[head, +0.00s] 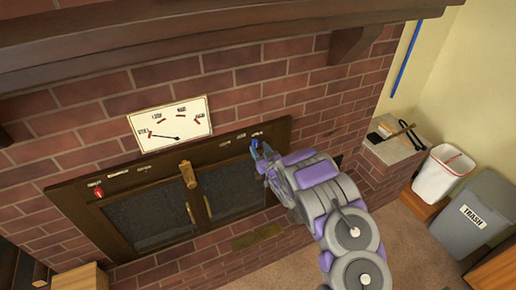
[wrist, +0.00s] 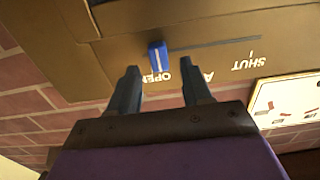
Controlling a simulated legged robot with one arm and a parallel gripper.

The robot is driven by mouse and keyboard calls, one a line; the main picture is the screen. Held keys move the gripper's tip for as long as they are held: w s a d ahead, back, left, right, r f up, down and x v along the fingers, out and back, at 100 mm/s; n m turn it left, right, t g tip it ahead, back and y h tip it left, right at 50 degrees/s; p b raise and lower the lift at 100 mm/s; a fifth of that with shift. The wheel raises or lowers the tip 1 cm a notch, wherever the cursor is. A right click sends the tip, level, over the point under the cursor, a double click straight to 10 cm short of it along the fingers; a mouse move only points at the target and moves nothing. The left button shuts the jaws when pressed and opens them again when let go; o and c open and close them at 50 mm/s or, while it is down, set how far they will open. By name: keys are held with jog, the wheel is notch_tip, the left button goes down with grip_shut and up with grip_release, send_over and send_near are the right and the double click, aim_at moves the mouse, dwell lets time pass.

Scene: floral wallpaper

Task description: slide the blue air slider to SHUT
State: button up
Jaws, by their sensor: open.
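The blue air slider (wrist: 157,58) stands at the OPEN end of its slot in the wrist view, beside the OPEN lettering. The slot (wrist: 215,44) runs right from it toward the SHUT lettering (wrist: 246,63), which appears upside down. My gripper (wrist: 159,68) is open, with one finger on each side of the slider's line. The slider shows just beyond the fingertips, and I cannot tell whether they touch it. In the head view my gripper (head: 261,151) is at the right part of the fireplace frame (head: 225,147) and partly covers the slider area.
A red slider (head: 98,192) sits at the frame's left end. A brass latch (head: 188,174) is between the glass doors. A mantel overhangs above. A white bin (head: 442,174) and a grey trash bin (head: 473,213) stand right.

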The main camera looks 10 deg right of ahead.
jog(key=shift+x, duration=0.9)
grip_shut()
